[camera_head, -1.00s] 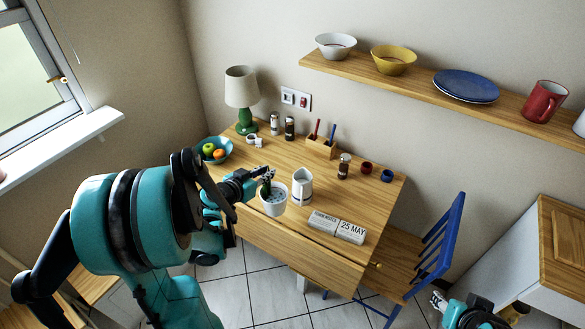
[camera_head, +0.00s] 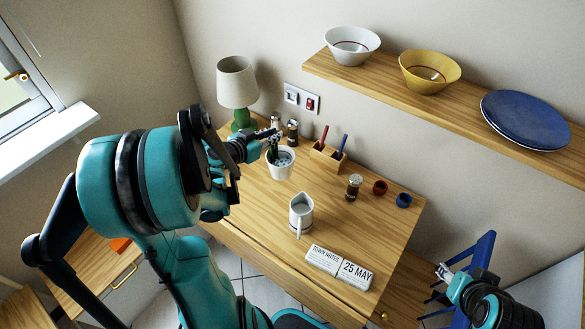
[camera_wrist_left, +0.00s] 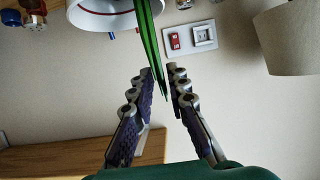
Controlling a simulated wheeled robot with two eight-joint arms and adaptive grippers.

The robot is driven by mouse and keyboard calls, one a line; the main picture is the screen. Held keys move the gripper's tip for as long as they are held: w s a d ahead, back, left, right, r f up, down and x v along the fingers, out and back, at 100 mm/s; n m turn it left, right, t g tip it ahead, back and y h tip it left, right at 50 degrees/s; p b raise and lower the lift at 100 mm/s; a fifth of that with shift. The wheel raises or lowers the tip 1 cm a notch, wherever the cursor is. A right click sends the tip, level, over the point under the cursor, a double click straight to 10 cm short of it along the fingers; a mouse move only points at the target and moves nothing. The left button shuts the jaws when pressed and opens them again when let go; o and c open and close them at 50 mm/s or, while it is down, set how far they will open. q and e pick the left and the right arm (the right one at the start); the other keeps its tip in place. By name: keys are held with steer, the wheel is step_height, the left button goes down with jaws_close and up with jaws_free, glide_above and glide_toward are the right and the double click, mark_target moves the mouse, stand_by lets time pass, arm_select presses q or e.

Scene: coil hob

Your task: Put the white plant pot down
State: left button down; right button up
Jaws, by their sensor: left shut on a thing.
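The white plant pot (camera_head: 281,165), with a spiky green plant, is at the left part of the desk in the head view. I cannot tell whether its base touches the desktop. The pot (camera_wrist_left: 103,18) also shows at the top of the inverted left wrist view, its green leaves (camera_wrist_left: 150,50) reaching between the fingers. My left gripper (camera_head: 272,136) is shut on the plant at its leaves, above the pot rim. My right gripper (camera_head: 443,271) is at the lower right, away from the desk; its jaw opening is unclear.
The wooden desk (camera_head: 350,220) holds a white jug (camera_head: 301,213), a calendar block (camera_head: 340,267), a pen holder (camera_head: 328,156), a brown jar (camera_head: 354,187), two small cups and a green lamp (camera_head: 238,85). Desktop between pot and jug is bare. A shelf (camera_head: 410,90) juts out above.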

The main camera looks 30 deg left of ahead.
arm_select(q)
steer(key=w+a+f+b, duration=0.6)
steer(key=a+f, duration=0.3)
steer(key=f, duration=0.1)
steer(key=shift+w+a+f, duration=0.3)
steer(key=shift+a+f, duration=0.05)
steer(key=shift+f, duration=0.05)
steer(key=c, duration=1.9)
jaws_free()
steer(key=shift+f, duration=0.15)
steer(key=o, duration=0.4)
steer(key=shift+r, duration=0.2)
